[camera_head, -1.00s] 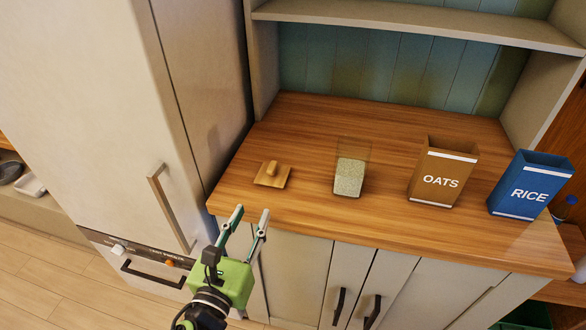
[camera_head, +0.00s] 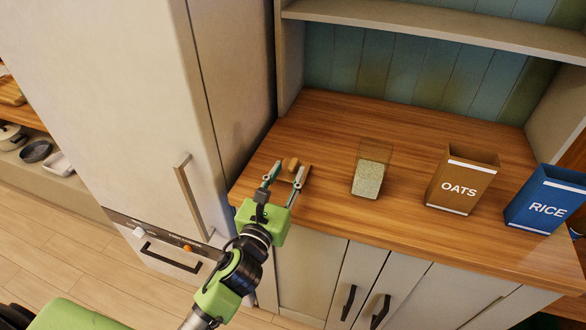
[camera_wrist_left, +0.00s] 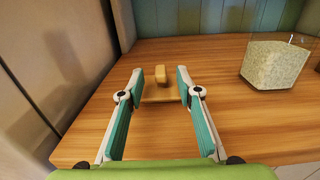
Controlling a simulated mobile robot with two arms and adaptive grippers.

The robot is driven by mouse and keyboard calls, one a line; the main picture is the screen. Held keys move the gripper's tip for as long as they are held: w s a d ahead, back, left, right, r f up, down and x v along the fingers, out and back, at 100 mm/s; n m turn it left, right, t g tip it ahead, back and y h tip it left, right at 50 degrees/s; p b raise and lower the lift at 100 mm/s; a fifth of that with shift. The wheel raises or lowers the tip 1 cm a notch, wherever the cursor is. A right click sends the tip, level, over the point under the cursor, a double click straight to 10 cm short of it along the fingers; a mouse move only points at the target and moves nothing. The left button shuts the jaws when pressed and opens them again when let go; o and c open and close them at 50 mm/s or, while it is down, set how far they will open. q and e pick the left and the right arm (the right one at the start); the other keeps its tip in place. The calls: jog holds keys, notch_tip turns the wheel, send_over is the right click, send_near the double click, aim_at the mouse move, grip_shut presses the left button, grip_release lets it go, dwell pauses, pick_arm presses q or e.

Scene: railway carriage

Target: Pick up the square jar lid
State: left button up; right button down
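The square jar lid (camera_head: 293,164) is a flat wooden square with a knob on top, lying on the wooden counter at the left. In the left wrist view the lid (camera_wrist_left: 162,92) lies ahead, with its knob seen between the fingertips. My left gripper (camera_head: 287,174) is open and empty at the lid's near side. In the head view its fingers partly cover the lid. In the left wrist view the fingers (camera_wrist_left: 161,82) stand apart on either side of the knob; I cannot tell if they touch the lid. My right gripper is not in view.
A clear square jar (camera_head: 370,170) with pale grains stands right of the lid, also in the left wrist view (camera_wrist_left: 275,64). An OATS box (camera_head: 461,182) and a RICE box (camera_head: 545,200) stand farther right. A tall white fridge (camera_head: 150,90) borders the counter's left side.

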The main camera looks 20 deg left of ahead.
aim_at(290, 169)
pick_arm(q)
jog(key=shift+w+d, duration=0.1)
jog(key=shift+w, duration=1.4)
grip_shut()
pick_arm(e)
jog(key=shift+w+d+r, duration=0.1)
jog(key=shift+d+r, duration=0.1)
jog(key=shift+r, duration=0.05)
pick_arm(q)
jog(key=shift+r, duration=0.1)
